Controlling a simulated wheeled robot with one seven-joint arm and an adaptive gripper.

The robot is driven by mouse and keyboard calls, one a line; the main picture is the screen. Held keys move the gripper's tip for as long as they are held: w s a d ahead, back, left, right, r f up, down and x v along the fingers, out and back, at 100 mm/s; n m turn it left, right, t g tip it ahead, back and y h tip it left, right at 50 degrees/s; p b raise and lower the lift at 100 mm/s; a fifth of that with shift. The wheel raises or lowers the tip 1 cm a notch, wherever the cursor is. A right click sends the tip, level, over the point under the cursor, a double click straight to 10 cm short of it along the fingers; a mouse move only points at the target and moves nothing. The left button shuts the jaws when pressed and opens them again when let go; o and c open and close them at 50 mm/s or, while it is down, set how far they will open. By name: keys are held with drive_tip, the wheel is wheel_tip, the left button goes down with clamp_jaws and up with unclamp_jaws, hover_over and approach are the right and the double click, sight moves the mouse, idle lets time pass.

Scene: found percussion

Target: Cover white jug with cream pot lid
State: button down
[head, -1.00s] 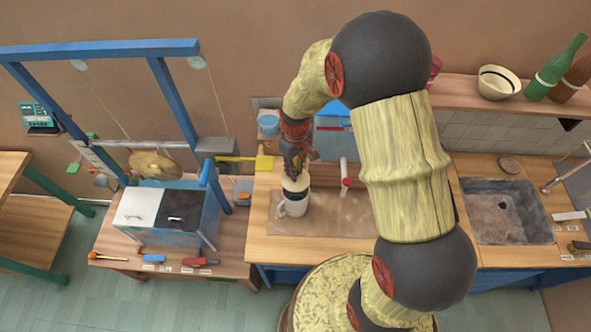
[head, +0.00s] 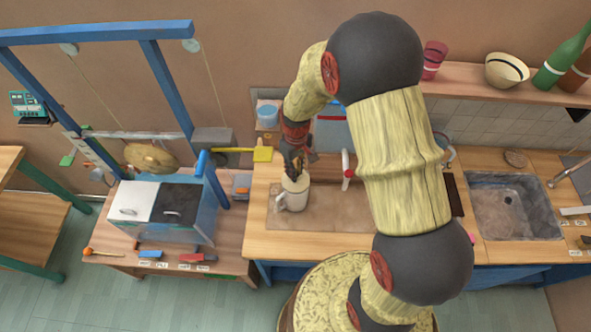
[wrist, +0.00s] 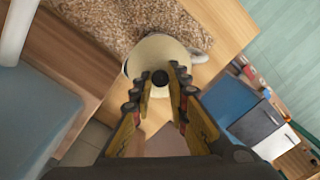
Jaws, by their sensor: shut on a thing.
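The white jug (head: 292,202) stands upright on a brown mat (head: 335,215) on the wooden counter, its handle to the left in the head view. The round cream pot lid (head: 296,183) is over the jug's mouth. No gap shows between them, but I cannot tell if it is fully seated. My gripper (head: 296,172) is above the lid, shut on its dark knob. In the wrist view the lid (wrist: 158,48) hides most of the jug, and the knob is between my fingertips (wrist: 160,80). A bit of the jug (wrist: 199,57) shows past the lid's edge.
A sink (head: 510,210) is far right. A blue frame with a hanging gong (head: 150,158) stands left. The front of the mat is clear.

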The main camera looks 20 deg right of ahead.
drive_tip(key=shift+f+b, duration=0.35)
drive_tip(key=shift+f, duration=0.1)
idle(0.5)
drive_tip(key=c, duration=1.6)
unclamp_jaws()
drive_tip(key=shift+c, duration=0.2)
wheel_tip(320, 180, up, 12)
drive_tip(key=shift+w+d, duration=0.15)
drive_tip(key=shift+w, duration=0.1)
drive_tip(key=s+m+t+b, duration=0.4)
drive_tip(key=s+t+b, duration=0.2)
drive_tip(key=s+b, duration=1.4)
drive_tip(key=shift+r+b, duration=0.25)
drive_tip(key=shift+b, duration=0.35)
